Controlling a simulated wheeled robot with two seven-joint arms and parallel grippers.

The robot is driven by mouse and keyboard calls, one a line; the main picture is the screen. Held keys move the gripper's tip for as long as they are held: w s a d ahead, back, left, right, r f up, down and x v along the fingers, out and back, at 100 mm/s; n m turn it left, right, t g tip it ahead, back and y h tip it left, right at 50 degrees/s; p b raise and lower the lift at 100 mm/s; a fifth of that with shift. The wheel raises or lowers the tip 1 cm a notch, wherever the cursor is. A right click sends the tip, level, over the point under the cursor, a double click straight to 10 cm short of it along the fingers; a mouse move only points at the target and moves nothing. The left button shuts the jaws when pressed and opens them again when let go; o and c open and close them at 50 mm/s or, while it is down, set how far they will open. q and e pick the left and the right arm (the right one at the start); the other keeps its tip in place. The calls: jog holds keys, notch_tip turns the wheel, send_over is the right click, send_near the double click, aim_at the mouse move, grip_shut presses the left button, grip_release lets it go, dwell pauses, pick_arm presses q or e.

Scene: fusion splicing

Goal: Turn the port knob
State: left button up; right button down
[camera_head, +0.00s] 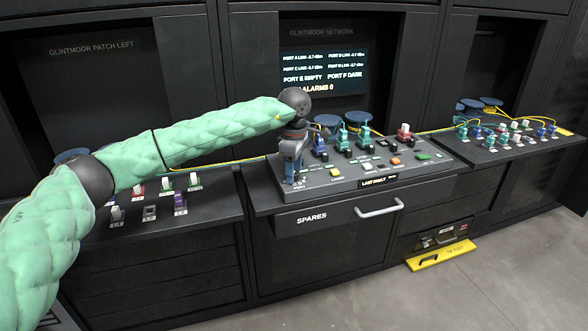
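My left arm, in a padded green sleeve, reaches in from the left in the head view. My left gripper (293,172) points down over the left end of the sloped dark control panel (316,193). Its fingertips are at the panel face, beside a small label that seems to read PORT. The port knob itself is hidden by the gripper or too small to make out. I cannot tell whether the fingers are shut on it. My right gripper is not in view.
On the panel are teal and blue connectors (341,138), a red-and-white one (403,132), and yellow, orange and green buttons (422,156). A lit screen (323,72) stands behind. A SPARES drawer (330,220) is below. Side shelves hold more connectors (180,203).

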pick_arm(q)
jog(key=shift+r, duration=0.1)
jog(key=shift+r, duration=0.35)
notch_tip(320, 180, up, 6)
jog(key=shift+f+b, duration=0.15)
jog(key=shift+b, duration=0.55)
jog(key=shift+r, duration=0.6)
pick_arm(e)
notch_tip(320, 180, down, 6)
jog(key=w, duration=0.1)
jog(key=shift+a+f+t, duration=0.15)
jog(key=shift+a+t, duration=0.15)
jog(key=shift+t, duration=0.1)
